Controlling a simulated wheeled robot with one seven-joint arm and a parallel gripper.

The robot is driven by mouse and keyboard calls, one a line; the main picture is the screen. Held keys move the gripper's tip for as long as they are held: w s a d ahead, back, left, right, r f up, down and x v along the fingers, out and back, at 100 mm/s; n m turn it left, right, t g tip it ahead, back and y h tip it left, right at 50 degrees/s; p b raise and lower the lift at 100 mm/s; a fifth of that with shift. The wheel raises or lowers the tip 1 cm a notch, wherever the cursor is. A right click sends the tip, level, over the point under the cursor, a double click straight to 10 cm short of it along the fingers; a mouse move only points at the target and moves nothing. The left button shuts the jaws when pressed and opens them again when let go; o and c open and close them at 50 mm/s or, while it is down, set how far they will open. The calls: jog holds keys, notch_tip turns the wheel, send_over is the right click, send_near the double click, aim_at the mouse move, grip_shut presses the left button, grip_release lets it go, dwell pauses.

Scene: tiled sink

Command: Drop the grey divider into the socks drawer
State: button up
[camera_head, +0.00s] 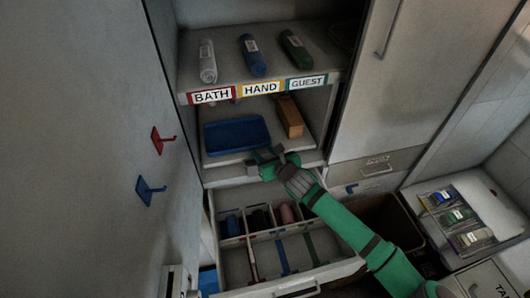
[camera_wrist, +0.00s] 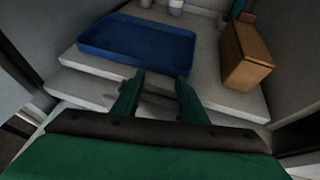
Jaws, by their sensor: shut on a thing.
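My gripper (camera_head: 268,160) is in front of the lower shelf, above the back part of the open drawer. It is shut on a thin grey piece, which looks like the grey divider (camera_wrist: 155,104); little of it shows between the fingers in the wrist view. The open drawer (camera_head: 312,278), seemingly the socks drawer, lies below the shelf. Its back row has small compartments with dark and pink rolled items. Its front part has red, blue and green dividers standing apart, with bare floor between them.
A blue tray (camera_head: 237,135) and a wooden box (camera_head: 289,117) stand on the lower shelf, close ahead of my gripper. Rolled towels lie on the labelled shelf above. Red (camera_head: 160,140) and blue (camera_head: 149,190) hooks stick out from the left panel. A brown bin (camera_head: 392,215) stands right of the drawer.

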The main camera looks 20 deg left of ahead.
jog(key=o, duration=1.2)
jog(key=shift+c, duration=0.2)
jog(key=shift+d, duration=0.15)
jog(key=shift+s+d+r, duration=0.15)
jog(key=shift+r, duration=0.05)
jog(key=v, duration=1)
jog(key=shift+s, duration=0.2)
